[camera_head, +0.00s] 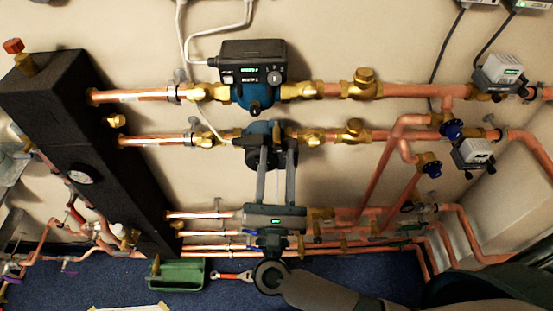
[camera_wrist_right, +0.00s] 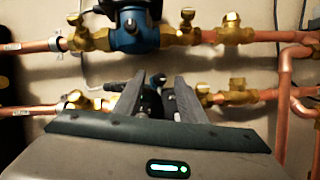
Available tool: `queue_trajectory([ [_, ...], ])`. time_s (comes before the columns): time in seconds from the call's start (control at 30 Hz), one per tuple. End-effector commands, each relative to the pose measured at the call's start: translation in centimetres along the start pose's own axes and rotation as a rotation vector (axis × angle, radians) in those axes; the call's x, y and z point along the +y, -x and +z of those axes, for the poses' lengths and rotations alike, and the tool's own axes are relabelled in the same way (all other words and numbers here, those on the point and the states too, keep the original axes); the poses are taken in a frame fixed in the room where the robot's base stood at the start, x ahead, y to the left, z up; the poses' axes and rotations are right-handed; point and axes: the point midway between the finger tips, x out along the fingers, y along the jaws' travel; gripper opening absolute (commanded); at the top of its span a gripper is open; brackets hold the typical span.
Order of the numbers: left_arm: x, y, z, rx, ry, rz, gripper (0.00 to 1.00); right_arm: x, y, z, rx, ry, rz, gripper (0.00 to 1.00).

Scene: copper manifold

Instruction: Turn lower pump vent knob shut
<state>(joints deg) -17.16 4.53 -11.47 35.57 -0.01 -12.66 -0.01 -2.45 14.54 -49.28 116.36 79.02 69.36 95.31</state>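My left gripper is not in view.
Brass valves (camera_head: 351,131) and copper pipes flank the pumps. A black insulated column (camera_head: 100,150) stands at left. Lower pipes run behind my right gripper. A green tray (camera_head: 178,288) and a red-handled wrench (camera_head: 232,276) lie on the blue floor.

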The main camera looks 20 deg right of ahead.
Motion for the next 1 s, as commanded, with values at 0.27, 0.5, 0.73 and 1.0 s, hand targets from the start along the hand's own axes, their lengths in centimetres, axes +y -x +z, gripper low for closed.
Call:
queue_trajectory([
  [0.27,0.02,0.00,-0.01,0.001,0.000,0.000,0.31,0.00,0.03,0.01,0.000,0.000,0.000,0.00],
  [0.5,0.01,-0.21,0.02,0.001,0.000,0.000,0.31,-0.13,0.06,-0.05,0.001,0.087,0.036,0.00],
  [0.73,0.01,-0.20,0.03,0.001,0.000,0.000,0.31,-0.11,0.02,0.04,-0.001,0.115,0.048,0.00],
  [1.0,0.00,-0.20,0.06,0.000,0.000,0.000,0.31,-0.11,0.02,0.05,-0.001,0.115,0.048,0.37],
])
